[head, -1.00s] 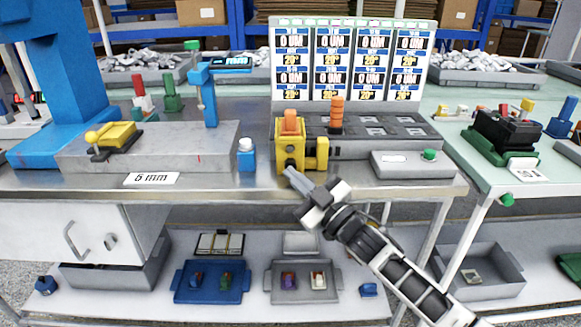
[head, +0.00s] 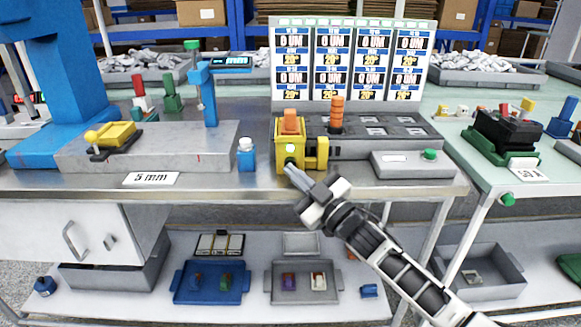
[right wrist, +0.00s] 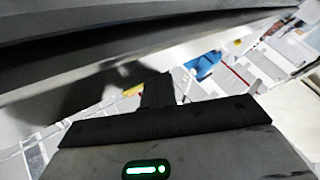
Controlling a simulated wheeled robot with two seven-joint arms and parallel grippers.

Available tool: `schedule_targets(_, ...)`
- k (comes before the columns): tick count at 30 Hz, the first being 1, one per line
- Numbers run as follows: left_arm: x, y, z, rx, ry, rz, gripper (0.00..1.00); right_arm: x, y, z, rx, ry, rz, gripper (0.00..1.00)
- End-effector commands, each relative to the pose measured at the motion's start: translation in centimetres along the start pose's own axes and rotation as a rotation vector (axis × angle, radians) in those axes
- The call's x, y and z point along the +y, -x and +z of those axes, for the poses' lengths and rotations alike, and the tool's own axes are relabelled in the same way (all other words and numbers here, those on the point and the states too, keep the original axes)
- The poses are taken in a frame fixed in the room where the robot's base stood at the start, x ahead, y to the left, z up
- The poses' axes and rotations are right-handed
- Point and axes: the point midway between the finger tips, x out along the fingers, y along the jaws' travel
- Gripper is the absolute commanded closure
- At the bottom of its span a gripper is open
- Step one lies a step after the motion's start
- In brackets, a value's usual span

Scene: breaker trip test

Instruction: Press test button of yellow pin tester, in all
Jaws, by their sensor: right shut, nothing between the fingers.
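The yellow pin tester (head: 281,157) stands at the front edge of the steel bench, with an orange block (head: 290,122) on top and a small pale spot on its front face. My right gripper (head: 291,171) is shut and empty. Its tips are at the tester's lower front, pointing up and left. I cannot tell whether they touch it, and they partly cover the front face. In the right wrist view the tester cannot be made out. My left gripper is not in view.
Right of the tester are a grey socket block (head: 385,145) with an orange stack (head: 337,113) and a grey box with a green button (head: 430,154). A blue bottle (head: 246,160) stands to the left. The display board (head: 352,60) rises behind. A lower shelf holds trays.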

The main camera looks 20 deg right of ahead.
Motion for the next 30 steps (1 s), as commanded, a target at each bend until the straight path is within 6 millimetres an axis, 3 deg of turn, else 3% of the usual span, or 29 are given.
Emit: schedule_targets(30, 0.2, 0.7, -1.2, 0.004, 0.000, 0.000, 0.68, -0.9, 1.3, -0.9, 0.000, 0.001, 0.001, 1.00)
